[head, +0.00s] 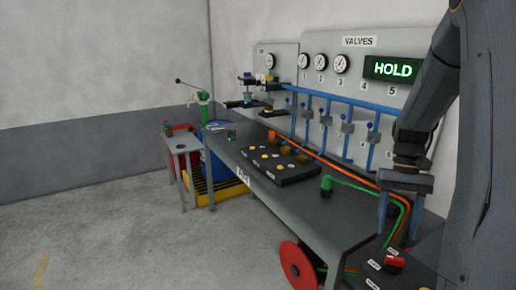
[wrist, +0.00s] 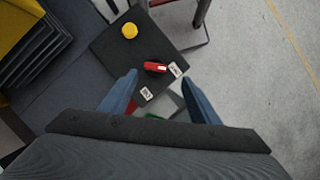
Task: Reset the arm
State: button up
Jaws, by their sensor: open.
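My gripper (head: 393,213) hangs from my arm at the right in the head view, fingers pointing down. In the wrist view my gripper (wrist: 162,92) shows two blue fingers spread apart with nothing between them. Beyond the fingertips lies a dark panel (wrist: 112,45) with a yellow button (wrist: 129,30) and a red switch (wrist: 155,67), apart from the fingers. In the head view a red knob (head: 394,260) on a dark panel is below the gripper. Part of that panel is cut off by the frame edge.
A workbench (head: 320,212) holds a black button box (head: 283,163). A valve board (head: 345,85) with gauges, blue levers and a green HOLD display (head: 393,69) stands behind. A red reel (head: 297,270) is at the bench's front. The floor at left (head: 95,210) is clear.

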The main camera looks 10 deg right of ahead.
jog(key=a+n+t+h, duration=0.1)
jog(key=a+n+t, duration=0.1)
jog(key=a, duration=1.1)
jog(key=shift+s+n, duration=0.25)
jog(key=shift+n, duration=0.05)
jog(key=s+a+n+t, duration=0.1)
jog(key=a, duration=0.3)
jog(key=s+a+t, duration=0.1)
jog(key=s+a, duration=0.1)
jog(key=a, duration=0.2)
jog(key=s+a+f+n+t, duration=0.1)
jog(key=s+a, duration=0.1)
jog(key=a, duration=0.2)
jog(key=shift+s+n+h, duration=0.25)
jog(key=shift+n+h, duration=0.05)
jog(key=shift+h, duration=0.1)
jog(key=shift+c, duration=0.2)
